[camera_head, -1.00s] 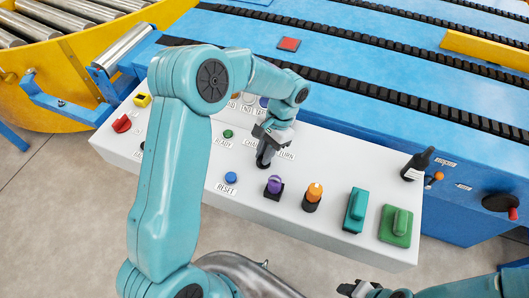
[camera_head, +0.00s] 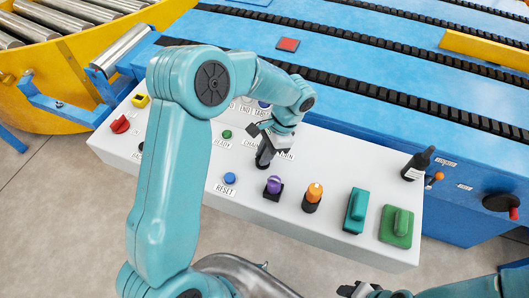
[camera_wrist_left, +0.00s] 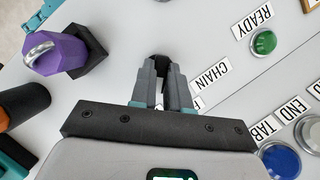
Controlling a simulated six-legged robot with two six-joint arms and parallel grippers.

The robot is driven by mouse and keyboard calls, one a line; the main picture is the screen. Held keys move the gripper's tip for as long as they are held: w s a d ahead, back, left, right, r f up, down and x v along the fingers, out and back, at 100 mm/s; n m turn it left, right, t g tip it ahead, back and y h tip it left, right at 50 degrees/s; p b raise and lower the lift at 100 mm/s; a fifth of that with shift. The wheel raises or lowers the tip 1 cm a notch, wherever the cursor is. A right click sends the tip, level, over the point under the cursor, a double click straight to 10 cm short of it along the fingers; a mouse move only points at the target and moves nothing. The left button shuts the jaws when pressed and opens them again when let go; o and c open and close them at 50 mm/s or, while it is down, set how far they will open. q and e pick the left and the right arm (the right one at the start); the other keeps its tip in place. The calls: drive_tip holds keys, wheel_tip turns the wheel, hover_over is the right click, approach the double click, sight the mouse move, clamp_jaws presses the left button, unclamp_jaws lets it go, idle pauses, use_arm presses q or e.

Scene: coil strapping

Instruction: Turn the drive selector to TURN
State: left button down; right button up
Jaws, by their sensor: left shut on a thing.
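The drive selector is a black knob (camera_head: 264,157) on the white console, between the labels CHAIN (camera_head: 251,143) and TURN (camera_head: 287,154). My left gripper (camera_head: 268,149) reaches down over it and is shut on it. In the left wrist view the grey fingertips (camera_wrist_left: 161,78) close around the black knob (camera_wrist_left: 160,62), with the CHAIN label (camera_wrist_left: 211,76) beside them. The other label is mostly hidden by the finger there. Where the knob points is hidden. My right gripper (camera_head: 358,289) shows only partly at the bottom edge; its jaws are unclear.
On the console (camera_head: 320,226) stand a blue RESET button (camera_head: 230,178), a purple knob (camera_head: 273,185), an orange knob (camera_head: 314,193) and two green handles (camera_head: 356,210). A green READY button (camera_head: 227,134) and a red switch (camera_head: 120,124) sit left. A black bottle-shaped thing (camera_head: 417,164) stands right.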

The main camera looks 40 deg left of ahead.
use_arm(q)
drive_tip(key=shift+w, duration=0.1)
drive_tip(key=c, duration=1.1)
unclamp_jaws()
drive_tip(key=v, duration=1.6)
drive_tip(key=shift+r, duration=0.25)
